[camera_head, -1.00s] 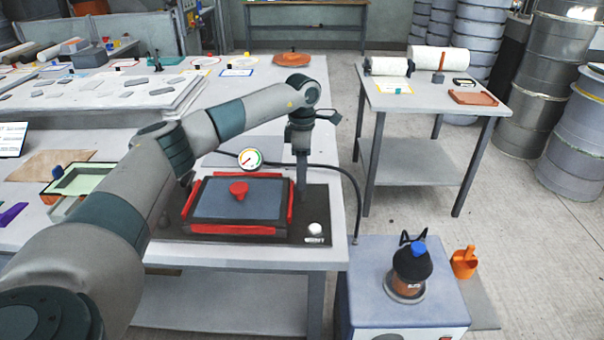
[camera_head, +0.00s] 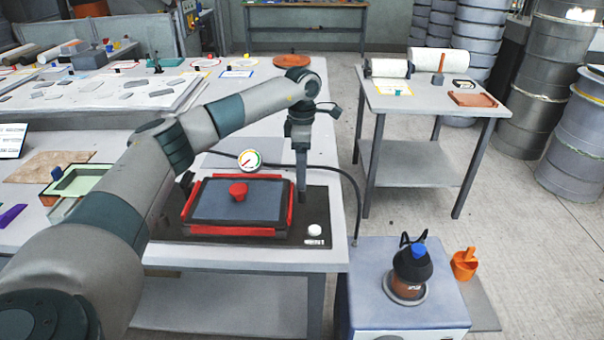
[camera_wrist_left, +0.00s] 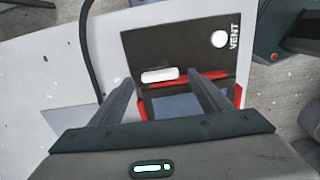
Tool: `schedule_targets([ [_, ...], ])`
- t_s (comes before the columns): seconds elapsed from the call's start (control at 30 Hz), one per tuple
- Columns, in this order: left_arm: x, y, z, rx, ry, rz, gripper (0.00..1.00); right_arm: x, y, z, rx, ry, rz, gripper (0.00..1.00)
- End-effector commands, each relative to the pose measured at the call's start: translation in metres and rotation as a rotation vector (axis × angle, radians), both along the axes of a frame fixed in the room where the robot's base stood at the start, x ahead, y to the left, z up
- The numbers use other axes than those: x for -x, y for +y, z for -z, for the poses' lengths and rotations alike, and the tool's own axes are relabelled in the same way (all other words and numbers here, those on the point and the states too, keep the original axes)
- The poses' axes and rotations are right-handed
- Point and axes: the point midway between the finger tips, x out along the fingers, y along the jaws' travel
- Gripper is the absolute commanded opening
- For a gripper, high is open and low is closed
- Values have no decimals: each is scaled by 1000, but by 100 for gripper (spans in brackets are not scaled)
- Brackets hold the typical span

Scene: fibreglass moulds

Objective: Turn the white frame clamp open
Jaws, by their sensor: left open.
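The white frame clamp (camera_wrist_left: 160,75) is a short rounded white bar, lying roughly crosswise at the edge of the red frame (camera_wrist_left: 205,76) in the left wrist view. My left gripper (camera_wrist_left: 165,86) is open, with one finger on either side of the clamp; I see no clear contact. In the head view the left gripper (camera_head: 301,195) points straight down at the right side of the red frame (camera_head: 192,197), and the clamp is hidden there. The right gripper is not in view.
A white round knob marked VENT (camera_wrist_left: 219,39) sits on the black base plate, also visible in the head view (camera_head: 314,230). A pressure gauge (camera_head: 250,160) and black hose are behind.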

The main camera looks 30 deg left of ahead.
Motion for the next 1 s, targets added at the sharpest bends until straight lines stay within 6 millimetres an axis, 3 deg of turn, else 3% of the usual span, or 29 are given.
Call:
schedule_targets([
  [0.7, -1, 0, -133, 1, -5, 1, 70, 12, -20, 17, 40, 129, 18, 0],
  [1.0, 0, 1, -155, 0, -1, 0, 70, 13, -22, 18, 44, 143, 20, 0],
])
